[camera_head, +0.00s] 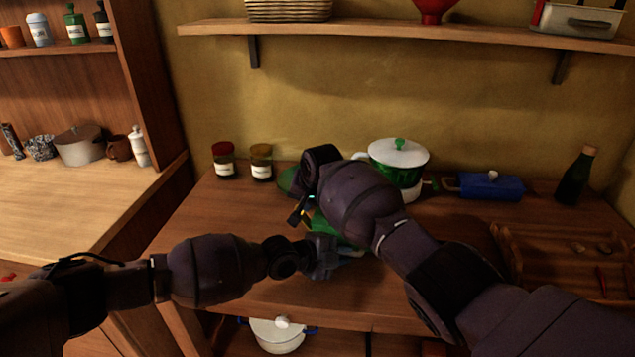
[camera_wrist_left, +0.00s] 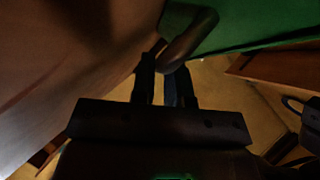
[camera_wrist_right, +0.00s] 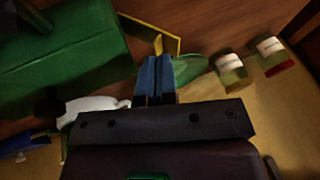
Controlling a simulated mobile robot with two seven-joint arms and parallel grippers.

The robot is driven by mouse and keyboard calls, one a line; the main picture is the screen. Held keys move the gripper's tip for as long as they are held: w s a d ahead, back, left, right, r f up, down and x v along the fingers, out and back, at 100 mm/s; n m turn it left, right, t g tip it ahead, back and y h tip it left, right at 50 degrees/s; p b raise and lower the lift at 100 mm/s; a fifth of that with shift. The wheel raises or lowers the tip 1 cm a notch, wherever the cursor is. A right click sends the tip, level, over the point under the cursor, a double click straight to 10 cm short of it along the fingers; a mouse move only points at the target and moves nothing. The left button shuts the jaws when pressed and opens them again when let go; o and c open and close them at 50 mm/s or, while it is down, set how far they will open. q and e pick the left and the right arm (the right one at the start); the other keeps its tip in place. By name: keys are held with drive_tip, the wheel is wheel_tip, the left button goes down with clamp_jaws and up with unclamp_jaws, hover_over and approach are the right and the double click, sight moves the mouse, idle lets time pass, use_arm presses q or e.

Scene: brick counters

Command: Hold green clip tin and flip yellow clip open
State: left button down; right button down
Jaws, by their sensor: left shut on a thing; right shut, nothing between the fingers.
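The green clip tin (camera_head: 340,230) lies on the wooden counter, partly hidden behind my right arm. Its green side fills the top right of the left wrist view (camera_wrist_left: 255,25). My left gripper (camera_head: 335,254) is shut on the tin by a greyish rounded handle-like part (camera_wrist_left: 192,38). My right gripper (camera_head: 299,213) is shut and empty by the tin's left end. In the right wrist view, the thin yellow clip (camera_wrist_right: 145,27) stands out from the tin (camera_wrist_right: 80,60) just beyond my right fingertips (camera_wrist_right: 155,60). I cannot tell whether they touch.
A wooden tray (camera_head: 520,235) is at right. A shelf (camera_head: 400,34) hangs above. The counter's left part is clear.

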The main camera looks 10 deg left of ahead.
drive_tip(key=shift+s+d+r, duration=0.2)
drive_tip(key=shift+d+r, duration=0.85)
drive_tip(key=v, duration=1)
drive_tip(key=x, duration=1)
drive_tip(key=shift+w+f, duration=0.1)
drive_tip(key=shift+w, duration=0.1)
drive_tip(key=shift+w+a+f, duration=0.1)
drive_tip(key=shift+a+f, duration=0.65)
drive_tip(key=shift+a, duration=0.3)
drive_tip(key=shift+w+a+f, duration=0.1)
drive_tip(key=shift+a+f, duration=0.35)
drive_tip(key=shift+a, duration=0.1)
drive_tip(key=shift+a, duration=0.15)
